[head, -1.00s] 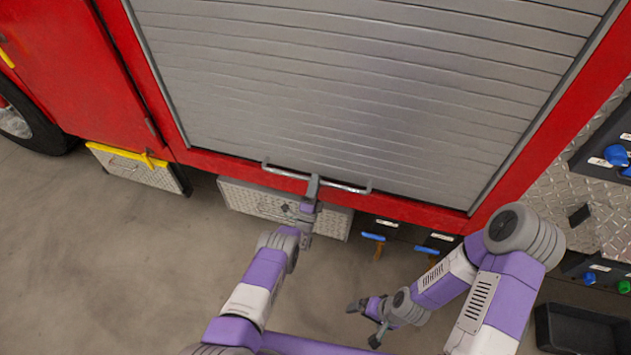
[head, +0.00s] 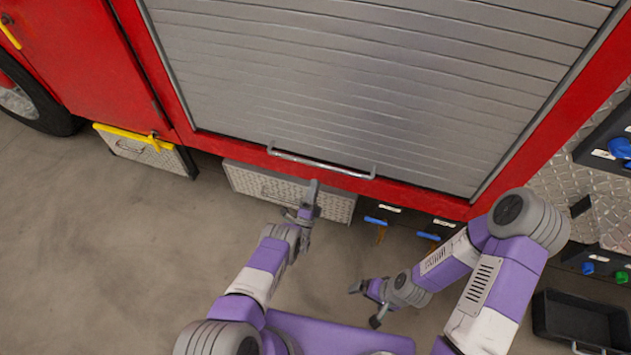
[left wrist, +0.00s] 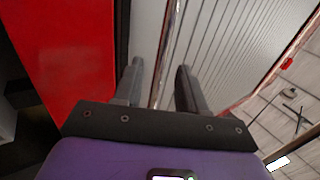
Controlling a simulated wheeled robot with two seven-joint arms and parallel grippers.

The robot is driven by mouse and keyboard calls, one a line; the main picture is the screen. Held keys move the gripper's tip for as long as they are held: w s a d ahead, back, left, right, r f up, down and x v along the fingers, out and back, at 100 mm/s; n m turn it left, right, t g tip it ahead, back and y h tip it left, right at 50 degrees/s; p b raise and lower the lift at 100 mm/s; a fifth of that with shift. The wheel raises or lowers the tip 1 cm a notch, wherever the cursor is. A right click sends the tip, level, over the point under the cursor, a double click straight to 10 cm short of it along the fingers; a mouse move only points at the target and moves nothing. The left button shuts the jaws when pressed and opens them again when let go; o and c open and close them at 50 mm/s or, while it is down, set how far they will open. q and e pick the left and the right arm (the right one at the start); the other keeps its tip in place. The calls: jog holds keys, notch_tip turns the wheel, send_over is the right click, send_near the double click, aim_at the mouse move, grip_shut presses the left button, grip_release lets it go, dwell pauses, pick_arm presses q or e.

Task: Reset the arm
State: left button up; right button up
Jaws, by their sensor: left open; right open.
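My left gripper (head: 312,190) is open and empty in the head view, just below the silver handle bar (head: 322,164) at the bottom of the grey roller shutter (head: 350,85). It appears apart from the bar. In the left wrist view my left gripper's two fingers (left wrist: 160,88) are spread, with the shutter (left wrist: 225,60) and a metal bar or edge beyond them. My right gripper (head: 366,304) is open and empty, low over the floor at the lower middle of the head view.
The red truck body (head: 75,60) frames the shutter. Below it are a diamond-plate box (head: 250,181) and a yellow-topped box (head: 140,152). Blue-handled valves (head: 430,236) sit behind my right arm. A black tray (head: 580,318) lies at lower right. The floor at left is clear.

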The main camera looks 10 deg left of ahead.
dwell(0.4)
pick_arm(q)
jog(key=s+a+f+n+g+y+p, duration=0.2)
jog(key=a+f+n+g+y+p, duration=0.25)
jog(key=n+g, duration=0.7)
jog(key=s+d+r+n+g+h, duration=0.2)
jog(key=s+r+n+g, duration=0.1)
jog(key=s, duration=0.7)
jog(key=s+d+r+n+g+h+p, duration=0.1)
jog(key=s+d+r+n+g, duration=0.2)
jog(key=s, duration=0.7)
jog(key=s+d+r+n+g+h+p, duration=0.1)
jog(key=s+d+r+n+g+h, duration=0.1)
jog(key=s+g, duration=0.4)
jog(key=s+d+r+n, duration=0.1)
jog(key=s+r+n, duration=0.1)
jog(key=s, duration=0.3)
jog(key=shift+d+r+h, duration=0.15)
jog(key=shift+h, duration=0.2)
jog(key=shift+n, duration=0.25)
